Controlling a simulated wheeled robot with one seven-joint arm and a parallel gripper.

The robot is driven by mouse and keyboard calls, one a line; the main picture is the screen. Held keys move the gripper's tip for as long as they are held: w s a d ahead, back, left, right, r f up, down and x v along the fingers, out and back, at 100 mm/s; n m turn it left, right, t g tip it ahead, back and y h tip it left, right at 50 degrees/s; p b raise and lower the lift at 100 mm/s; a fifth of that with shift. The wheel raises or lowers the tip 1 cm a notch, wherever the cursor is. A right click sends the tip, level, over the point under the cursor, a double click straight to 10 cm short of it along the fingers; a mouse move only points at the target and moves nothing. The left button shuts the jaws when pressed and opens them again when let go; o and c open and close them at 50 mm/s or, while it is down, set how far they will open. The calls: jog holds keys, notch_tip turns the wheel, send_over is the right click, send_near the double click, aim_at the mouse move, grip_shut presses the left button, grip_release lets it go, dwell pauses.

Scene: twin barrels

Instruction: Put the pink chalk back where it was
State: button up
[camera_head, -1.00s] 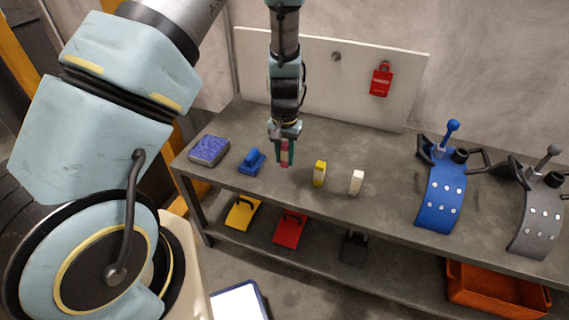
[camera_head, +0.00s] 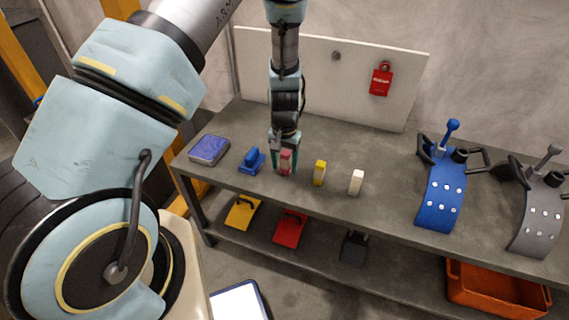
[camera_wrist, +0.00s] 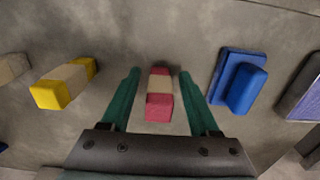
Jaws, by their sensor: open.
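The pink chalk (camera_head: 285,163), a pink block with a pale band, stands on the grey bench top between the blue block-shaped tool and the yellow chalk. It also shows in the wrist view (camera_wrist: 159,107). My gripper (camera_head: 285,166) is open, with one green finger on each side of the pink chalk. In the wrist view, my gripper's fingers (camera_wrist: 159,74) show a gap to the chalk on both sides.
The yellow chalk (camera_head: 320,173) and white chalk (camera_head: 356,182) stand to the right. The blue tool (camera_head: 252,160) and a blue-purple pad (camera_head: 209,150) are to the left. A white upright panel (camera_head: 310,70) with a red tag (camera_head: 381,79) stands behind. Blue curved panel (camera_head: 442,192) at right.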

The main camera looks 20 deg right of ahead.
notch_tip(320, 180, up, 12)
jog(key=shift+r, duration=0.2)
jog(key=w+a+r+n, duration=0.1)
jog(key=a+r+n, duration=0.1)
jog(key=a+r, duration=0.35)
jog(key=w+a+r+n, duration=0.1)
jog(key=a+r+n, duration=0.1)
jog(key=a, duration=0.7)
jog(key=s+a+r+n, duration=0.1)
jog(key=s+a+r, duration=0.1)
jog(key=a, duration=0.5)
jog(key=s+a+r+n+t, duration=0.1)
jog(key=s+a+r+n, duration=0.1)
jog(key=a, duration=0.6)
jog(key=shift+s+a+r+t, duration=0.2)
jog(key=shift+s+r+t, duration=0.1)
jog(key=shift+s+r, duration=0.5)
notch_tip(320, 180, up, 9)
jog(key=p, duration=0.8)
jog(key=shift+f+p, duration=0.15)
jog(key=shift+p, duration=0.2)
